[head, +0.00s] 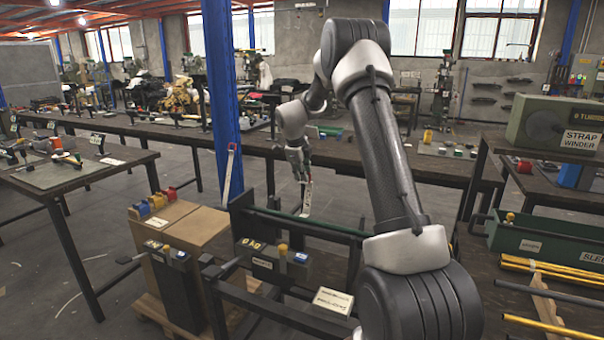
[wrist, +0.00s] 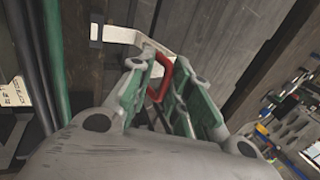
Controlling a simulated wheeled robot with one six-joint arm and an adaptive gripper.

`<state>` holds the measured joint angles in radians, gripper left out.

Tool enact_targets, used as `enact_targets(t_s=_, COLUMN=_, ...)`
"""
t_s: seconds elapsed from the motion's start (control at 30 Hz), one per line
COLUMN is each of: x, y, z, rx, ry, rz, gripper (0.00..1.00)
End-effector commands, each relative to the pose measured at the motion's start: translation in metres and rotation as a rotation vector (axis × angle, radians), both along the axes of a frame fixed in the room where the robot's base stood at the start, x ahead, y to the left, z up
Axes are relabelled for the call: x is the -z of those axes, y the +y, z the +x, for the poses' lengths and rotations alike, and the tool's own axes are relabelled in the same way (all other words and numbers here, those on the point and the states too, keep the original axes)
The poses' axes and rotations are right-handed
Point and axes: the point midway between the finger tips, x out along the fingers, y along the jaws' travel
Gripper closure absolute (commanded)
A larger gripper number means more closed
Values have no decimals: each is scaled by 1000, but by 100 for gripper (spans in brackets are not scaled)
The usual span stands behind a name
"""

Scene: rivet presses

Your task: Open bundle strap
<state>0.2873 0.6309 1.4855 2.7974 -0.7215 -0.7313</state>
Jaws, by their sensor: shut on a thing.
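My gripper (head: 303,178) reaches down over the rack in the middle of the head view. In the wrist view its green-lined fingers (wrist: 168,88) are closed around a red loop (wrist: 160,78). The loop joins a pale strap (wrist: 130,36) that runs left towards the bars. In the head view the strap (head: 307,198) shows as a white strip below the fingers. A green bar (wrist: 54,70) and dark bars lie at the left of the wrist view. The green bar also lies along the rack (head: 318,226). The fingers partly hide the loop.
A blue column (head: 222,100) stands left of the gripper, with another pale strip (head: 229,172) hanging by it. A lever box (head: 278,262) is at the rack's front. A strap winder (head: 555,125) and a green tray (head: 550,240) are at the right.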

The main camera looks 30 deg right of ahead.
Motion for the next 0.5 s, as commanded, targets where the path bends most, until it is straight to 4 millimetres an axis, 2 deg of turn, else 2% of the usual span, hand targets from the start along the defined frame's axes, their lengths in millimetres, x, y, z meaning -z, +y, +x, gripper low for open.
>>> enact_targets(t_s=0.03, x=8, y=-3, z=-8, rx=4, ry=25, rz=-1, gripper=100)
enact_targets(t_s=0.1, x=8, y=-4, z=-8, rx=4, ry=26, rz=-1, gripper=100)
enact_targets(t_s=0.13, x=8, y=-4, z=-8, rx=4, ry=26, rz=-1, gripper=79)
enact_targets(t_s=0.2, x=8, y=-3, z=-8, rx=4, ry=26, rz=-1, gripper=70)
enact_targets(t_s=0.5, x=5, y=-1, z=-5, rx=2, ry=17, rz=0, gripper=70)
